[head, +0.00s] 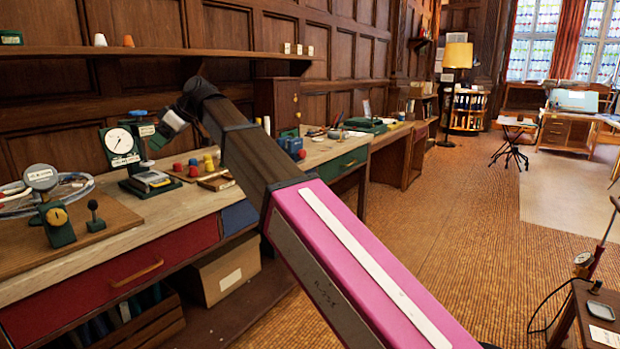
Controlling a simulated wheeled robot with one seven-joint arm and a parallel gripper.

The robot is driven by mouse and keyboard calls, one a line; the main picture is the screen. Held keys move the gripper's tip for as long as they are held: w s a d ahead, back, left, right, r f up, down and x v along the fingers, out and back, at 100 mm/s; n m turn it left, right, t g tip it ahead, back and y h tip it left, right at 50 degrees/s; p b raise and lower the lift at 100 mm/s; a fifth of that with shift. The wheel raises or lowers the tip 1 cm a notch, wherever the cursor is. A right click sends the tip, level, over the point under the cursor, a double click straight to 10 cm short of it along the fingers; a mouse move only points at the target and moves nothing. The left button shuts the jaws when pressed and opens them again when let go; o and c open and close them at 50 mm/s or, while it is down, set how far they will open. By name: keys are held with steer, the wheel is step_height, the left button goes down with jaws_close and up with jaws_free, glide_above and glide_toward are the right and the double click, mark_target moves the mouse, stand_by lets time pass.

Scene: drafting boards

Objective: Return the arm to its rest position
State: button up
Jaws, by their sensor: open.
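My arm reaches from the bottom edge up and left across the head view, with a pink lower link and a dark brown upper link. It bends at a dark joint above the workbench (170,232). My gripper (158,136) is small and dark beyond a light grey wrist part, pointing down and left. It is open, and I see nothing held in it. It appears in front of or near a dial gauge on a stand (119,141). Its fingertips are hard to make out, and I cannot tell their exact distance from the gauge.
The bench carries another gauge (40,177), colored pieces (193,168) and a blue item (291,143). A wall shelf (150,51) runs above. A cardboard box (226,271) is below. Open floor (450,210) lies right of my arm; a small stand (602,312) is at the right edge.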

steer(key=w+d+f+m+t+h, duration=0.15)
steer(key=w+d+f+m, duration=0.35)
steer(key=d+f, duration=1.05)
steer(key=w+d+f+m+t+h, duration=0.1)
steer(key=w+d+f+m+h, duration=0.3)
steer(key=d+f, duration=1.15)
steer(key=s+d+f+m+h, duration=0.1)
steer(key=s+d+f+m, duration=0.2)
steer(key=d+f, duration=0.5)
steer(key=s+d+f+m+g+h, duration=0.1)
steer(key=s+d+f+m, duration=0.3)
steer(key=d+f, duration=0.4)
steer(key=s+d+f+m+h, duration=0.1)
steer(key=s+d+f+m, duration=0.2)
steer(key=d, duration=1)
steer(key=s+f, duration=0.3)
steer(key=f, duration=0.1)
steer(key=shift+f, duration=0.4)
steer(key=shift+s+a+h, duration=0.1)
steer(key=shift+h, duration=0.15)
